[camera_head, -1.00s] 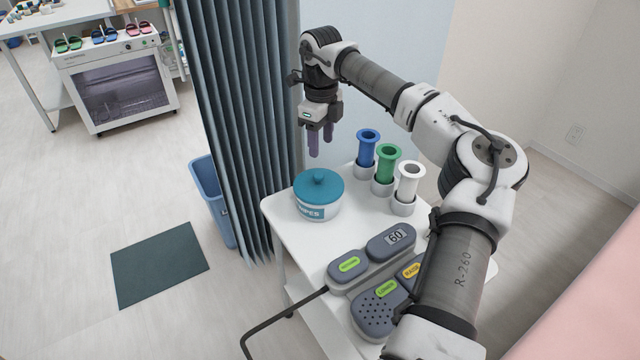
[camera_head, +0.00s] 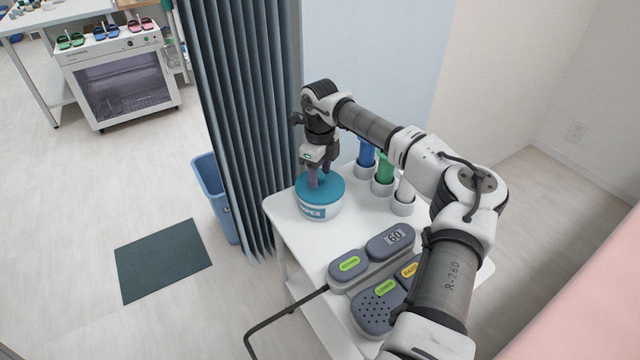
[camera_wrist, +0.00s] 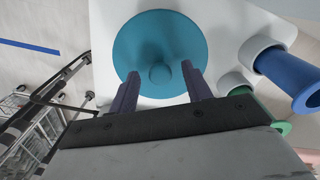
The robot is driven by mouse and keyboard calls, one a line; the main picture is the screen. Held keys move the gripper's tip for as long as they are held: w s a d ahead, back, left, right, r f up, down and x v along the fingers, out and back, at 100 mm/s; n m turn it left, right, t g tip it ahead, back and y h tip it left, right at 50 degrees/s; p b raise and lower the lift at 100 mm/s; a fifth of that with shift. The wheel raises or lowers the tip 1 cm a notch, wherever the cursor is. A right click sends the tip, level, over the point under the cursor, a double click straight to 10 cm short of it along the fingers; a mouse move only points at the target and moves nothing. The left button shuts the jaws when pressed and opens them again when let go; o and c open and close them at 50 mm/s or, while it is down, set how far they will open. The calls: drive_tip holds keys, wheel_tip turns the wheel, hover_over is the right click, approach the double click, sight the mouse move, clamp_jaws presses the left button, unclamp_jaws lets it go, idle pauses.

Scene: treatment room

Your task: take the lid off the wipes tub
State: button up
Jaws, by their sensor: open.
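The wipes tub (camera_head: 312,212) is white with a teal label and stands on the white trolley top. Its round teal lid (camera_head: 334,188) is on it, and it also shows in the wrist view (camera_wrist: 160,35). The lid has a round knob (camera_wrist: 160,74) at its middle. My gripper (camera_head: 318,182) is open, pointing down over the lid. In the wrist view its two purple fingers (camera_wrist: 160,78) stand apart on either side of the knob. I cannot tell whether they touch it. In the head view the fingers hide most of the knob.
A grey control panel with buttons (camera_head: 378,268) lies at the trolley's front. A curtain (camera_head: 240,120) hangs close at left, with a blue bin (camera_head: 213,190) beside it.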

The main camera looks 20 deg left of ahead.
drive_tip(key=c, duration=1)
drive_tip(key=shift+r, duration=0.1)
drive_tip(key=shift+c, duration=0.2)
